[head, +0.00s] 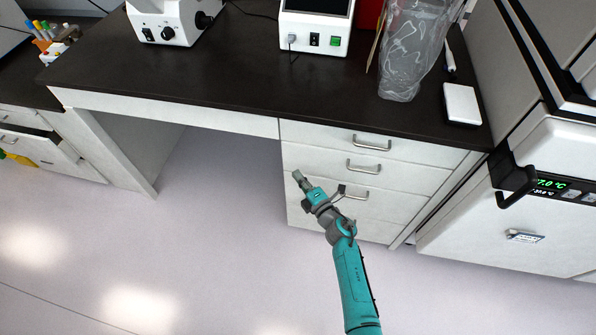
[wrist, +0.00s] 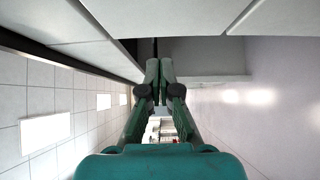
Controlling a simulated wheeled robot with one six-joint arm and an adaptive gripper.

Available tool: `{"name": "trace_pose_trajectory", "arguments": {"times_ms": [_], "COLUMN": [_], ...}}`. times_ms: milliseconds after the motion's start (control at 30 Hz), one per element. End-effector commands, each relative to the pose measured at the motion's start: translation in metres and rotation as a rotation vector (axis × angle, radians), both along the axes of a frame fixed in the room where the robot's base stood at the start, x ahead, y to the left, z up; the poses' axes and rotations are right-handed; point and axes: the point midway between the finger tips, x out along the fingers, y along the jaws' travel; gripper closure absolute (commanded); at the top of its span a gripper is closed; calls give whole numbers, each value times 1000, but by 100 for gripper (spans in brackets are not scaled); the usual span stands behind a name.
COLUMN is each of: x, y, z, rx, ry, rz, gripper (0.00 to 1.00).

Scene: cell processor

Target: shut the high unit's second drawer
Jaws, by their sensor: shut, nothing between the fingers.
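In the head view a white drawer unit stands under the dark bench, with drawer fronts stacked one above another. The top drawer (head: 320,136), second drawer (head: 315,160) and third drawer (head: 300,185) have bar handles. The second drawer's front looks about flush with those around it; a small gap cannot be ruled out. My gripper (head: 298,177) is shut and empty, in front of the unit's left part at about third-drawer height. It hides part of the lower fronts. In the wrist view the shut fingers (wrist: 158,80) point along pale panels; contact cannot be told.
Another drawer unit (head: 75,165) at far left has a drawer standing out, with a yellow item (head: 18,159) by it. An incubator (head: 530,220) stands at right. Instruments and a plastic bag (head: 405,60) are on the bench (head: 220,75). The floor (head: 220,240) is clear.

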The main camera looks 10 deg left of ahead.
Motion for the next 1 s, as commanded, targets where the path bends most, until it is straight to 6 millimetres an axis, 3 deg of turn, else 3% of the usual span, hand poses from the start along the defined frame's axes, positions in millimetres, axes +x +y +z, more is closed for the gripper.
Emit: {"name": "trace_pose_trajectory", "arguments": {"times_ms": [400,867,1000], "x": [-50,-61,-75], "y": [-46,-55,-63], "z": [-1,-1,-3], "rx": [0,1,33], "ry": [0,1,24], "rz": [0,2,-20], "gripper": [100,100,100]}}
